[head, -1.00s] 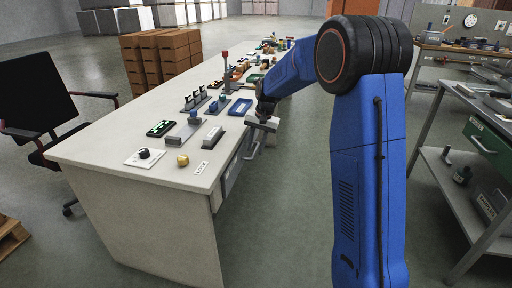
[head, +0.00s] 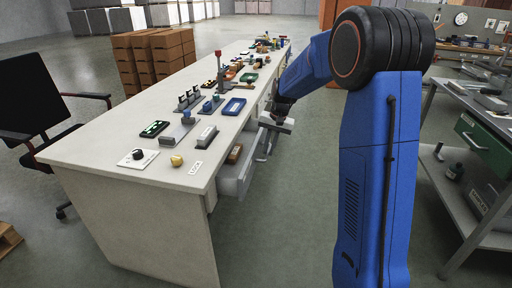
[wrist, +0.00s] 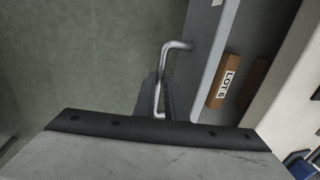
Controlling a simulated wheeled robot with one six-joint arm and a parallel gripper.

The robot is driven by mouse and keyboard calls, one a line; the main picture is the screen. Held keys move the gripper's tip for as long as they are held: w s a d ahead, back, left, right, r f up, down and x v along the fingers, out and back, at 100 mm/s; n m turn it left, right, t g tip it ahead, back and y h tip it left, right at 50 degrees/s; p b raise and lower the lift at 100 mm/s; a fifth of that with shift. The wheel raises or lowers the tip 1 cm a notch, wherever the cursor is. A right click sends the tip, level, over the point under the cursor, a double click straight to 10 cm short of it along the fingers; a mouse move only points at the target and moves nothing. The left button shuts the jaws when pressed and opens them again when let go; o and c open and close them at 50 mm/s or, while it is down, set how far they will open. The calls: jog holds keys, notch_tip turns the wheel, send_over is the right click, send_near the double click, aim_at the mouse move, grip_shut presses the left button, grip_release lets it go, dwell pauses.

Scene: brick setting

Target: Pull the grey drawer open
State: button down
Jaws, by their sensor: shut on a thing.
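The grey drawer (head: 232,183) sticks out of the right side of the long white workbench, partly open. In the wrist view the drawer's front wall (wrist: 200,60) runs up the picture, with a bent metal bar handle (wrist: 178,46) on its outer face. My gripper (wrist: 161,98) is shut on this handle; its large body hides the lower part of the view. In the head view my gripper (head: 268,142) is at the drawer's outer side. A brown block labelled LOT 6 (wrist: 228,82) lies inside the drawer and also shows in the head view (head: 235,154).
A metal table with a green drawer (head: 482,140) stands at the right. Bare floor lies between it and the bench.

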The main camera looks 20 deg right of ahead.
jog(key=s+d, duration=0.6)
jog(key=d, duration=0.6)
jog(key=s+d, duration=0.7)
jog(key=d, duration=0.4)
jog(key=shift+s+d, duration=0.3)
jog(key=shift+d, duration=0.1)
jog(key=c, duration=1.8)
grip_release()
jog(key=d+r, duration=0.1)
jog(key=r, duration=0.4)
jog(key=s+d+r, duration=0.1)
jog(key=r, duration=0.5)
jog(key=d+r, duration=0.1)
jog(key=r, duration=0.5)
jog(key=shift+s, duration=0.35)
